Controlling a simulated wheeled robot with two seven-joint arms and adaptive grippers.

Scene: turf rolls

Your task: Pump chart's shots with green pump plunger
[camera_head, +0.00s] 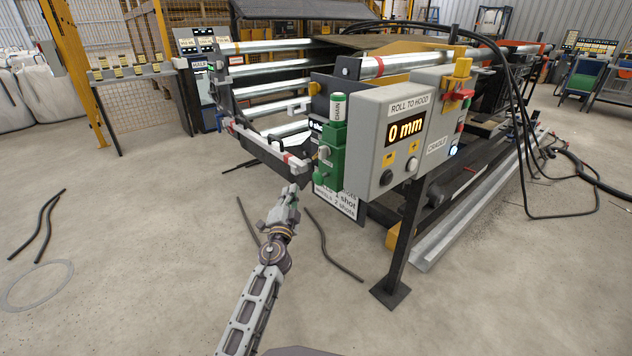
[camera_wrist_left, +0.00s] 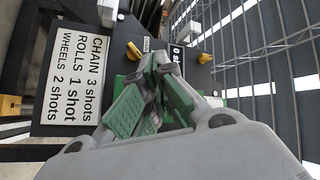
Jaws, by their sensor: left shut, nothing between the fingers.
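The green pump (camera_head: 330,150) is mounted on the left side of the grey control box. The white chart (camera_head: 345,203) hangs below the pump. In the left wrist view the chart (camera_wrist_left: 72,80) reads CHAIN 3 shots, ROLLS 1 shot, WHEELS 2 shots. My left gripper (camera_head: 291,192) is shut and empty, below and left of the pump, apart from it. Its fingers with green pads (camera_wrist_left: 158,72) fill the middle of the left wrist view and hide much behind. My right gripper is not in view.
The control box (camera_head: 395,130) shows 0 mm under ROLL TO HOOD and stands on a dark post (camera_head: 405,240). A frame with shiny rollers (camera_head: 270,87) is behind the pump. Black hoses (camera_head: 335,245) lie on the floor. Open floor is at the left.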

